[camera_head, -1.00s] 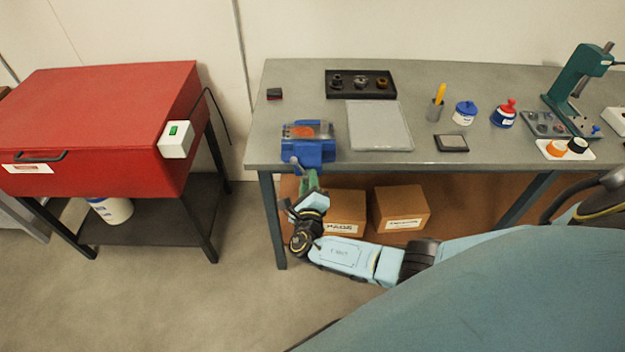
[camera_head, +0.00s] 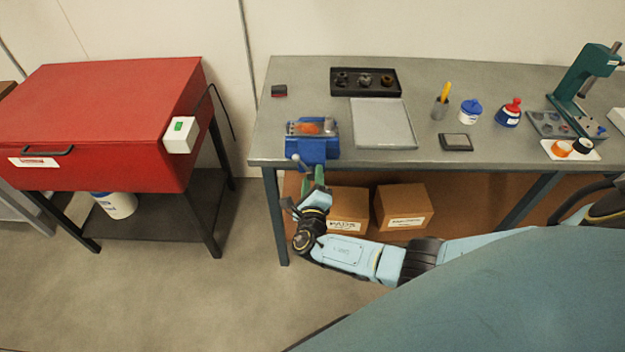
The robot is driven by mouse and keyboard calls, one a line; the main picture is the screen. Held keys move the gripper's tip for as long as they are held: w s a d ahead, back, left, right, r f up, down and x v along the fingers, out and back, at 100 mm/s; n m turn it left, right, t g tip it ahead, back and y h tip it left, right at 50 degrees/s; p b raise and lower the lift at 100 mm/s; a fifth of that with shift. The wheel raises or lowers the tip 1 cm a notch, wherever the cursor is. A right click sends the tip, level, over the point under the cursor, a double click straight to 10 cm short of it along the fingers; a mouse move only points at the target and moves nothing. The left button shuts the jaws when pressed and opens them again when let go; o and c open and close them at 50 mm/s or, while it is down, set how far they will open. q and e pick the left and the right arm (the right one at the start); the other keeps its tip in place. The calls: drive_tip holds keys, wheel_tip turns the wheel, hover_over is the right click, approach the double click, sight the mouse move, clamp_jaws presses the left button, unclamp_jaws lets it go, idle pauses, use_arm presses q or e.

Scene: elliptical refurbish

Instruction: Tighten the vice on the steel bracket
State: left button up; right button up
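The blue vice (camera_head: 319,153) is at the front left edge of the workbench. A flat grey piece with a rusty orange patch, which looks like the steel bracket (camera_head: 307,128), lies at the top of its jaws. Whether the jaws press on it cannot be told. The vice's grey handle (camera_head: 297,161) shows at its front. My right gripper (camera_head: 318,178) reaches up from below the bench edge, its green fingers just under the vice front, close to the handle. Its fingertips are small and partly hidden, so its grip is unclear. My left gripper is out of view.
The workbench (camera_head: 235,0) is not bare: a black tray (camera_head: 338,94), a grey plate (camera_head: 383,125), pots and a green press (camera_head: 582,85) stand on it. Cardboard boxes (camera_head: 404,207) sit below, near my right arm. A red cabinet (camera_head: 100,110) stands left.

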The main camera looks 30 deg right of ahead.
drive_tip(key=p+v, duration=0.1)
drive_tip(key=v, duration=1.2)
drive_tip(key=shift+a, duration=0.15)
